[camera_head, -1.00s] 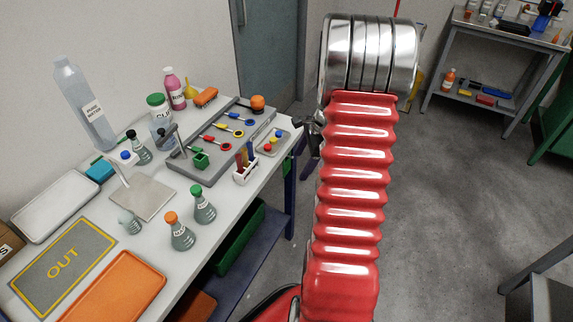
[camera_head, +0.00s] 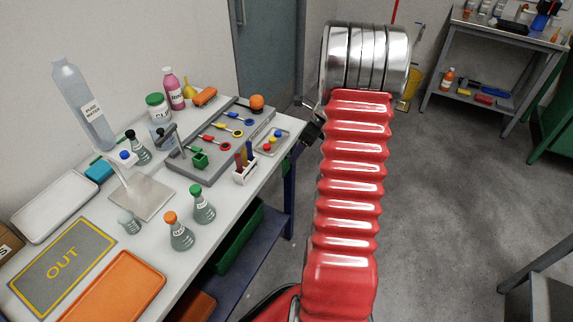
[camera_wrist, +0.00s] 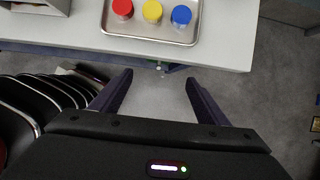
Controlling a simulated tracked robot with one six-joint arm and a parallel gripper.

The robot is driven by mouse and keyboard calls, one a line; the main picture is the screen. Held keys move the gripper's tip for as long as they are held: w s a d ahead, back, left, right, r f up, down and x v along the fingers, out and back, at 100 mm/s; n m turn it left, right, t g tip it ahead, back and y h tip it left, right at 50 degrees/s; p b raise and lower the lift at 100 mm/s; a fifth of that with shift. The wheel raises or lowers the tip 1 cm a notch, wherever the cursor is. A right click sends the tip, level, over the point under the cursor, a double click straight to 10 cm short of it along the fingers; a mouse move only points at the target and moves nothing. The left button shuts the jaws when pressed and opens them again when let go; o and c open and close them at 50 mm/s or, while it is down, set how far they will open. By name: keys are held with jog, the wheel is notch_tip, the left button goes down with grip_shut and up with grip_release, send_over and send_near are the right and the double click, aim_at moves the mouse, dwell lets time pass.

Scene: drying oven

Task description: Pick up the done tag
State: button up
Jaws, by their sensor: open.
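I cannot make out which object is the done tag; no label reading done is legible in either view. My gripper (camera_wrist: 156,80) is open and empty in the wrist view, its two dark fingers pointing toward the bench's front edge. Beyond the fingertips is a small metal tray (camera_wrist: 112,29) with a red-topped piece (camera_wrist: 123,8), a yellow-topped piece (camera_wrist: 152,11) and a blue-topped piece (camera_wrist: 181,15). The same tray shows at the right end of the bench in the head view (camera_head: 262,151). My red arm hides part of the gripper there.
The white bench (camera_head: 213,228) holds a grey panel (camera_head: 190,172) with coloured handles, a tube rack (camera_head: 245,175), several flasks, an orange tray (camera_head: 118,290) and an OUT mat (camera_head: 88,243). Open floor (camera_head: 440,190) lies right of my arm. A metal shelf (camera_head: 470,72) stands farther back.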

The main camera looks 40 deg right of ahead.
aim_at(287, 165)
jog(key=x, duration=0.7)
jog(key=shift+f, duration=0.35)
jog(key=shift+w+a, duration=0.1)
jog(key=shift+a, duration=0.05)
jog(key=shift+a+x, duration=0.1)
jog(key=shift+x, duration=1.15)
jog(key=shift+a+x, duration=0.15)
jog(key=shift+x, duration=1.15)
jog(key=shift+w+r, duration=0.1)
jog(key=shift+w, duration=0.1)
jog(key=shift+c, duration=0.5)
jog(key=c, duration=1.1)
